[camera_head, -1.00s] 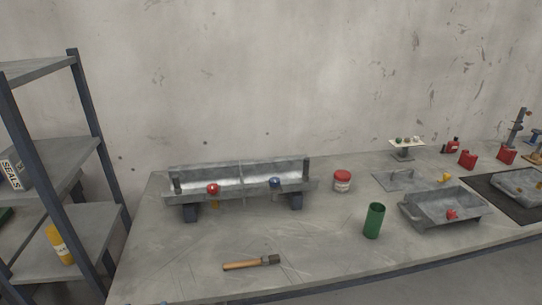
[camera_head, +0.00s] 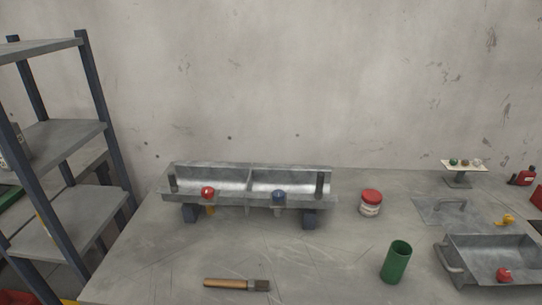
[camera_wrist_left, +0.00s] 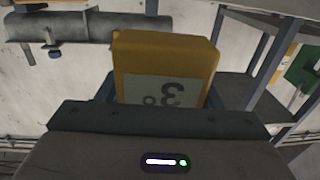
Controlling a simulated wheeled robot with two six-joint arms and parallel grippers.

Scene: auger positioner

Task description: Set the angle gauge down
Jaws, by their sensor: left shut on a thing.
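The angle gauge (camera_wrist_left: 165,68) is a yellow block with a pale label, on which a "3" and a small ring show upside down. In the left wrist view it is held at my left gripper (camera_wrist_left: 160,92), which is shut on it. The gauge is clear of the table there. Neither gripper can be made out in the head view, and my right gripper shows in no view.
A grey metal trough (camera_head: 215,201) with red and blue knobs stands on the workbench (camera_head: 310,262). A brush (camera_head: 237,285), a red-lidded tin (camera_head: 371,203), a green cup (camera_head: 396,262) and a metal tray (camera_head: 490,255) surround open bench space. A shelf rack (camera_head: 62,132) stands left.

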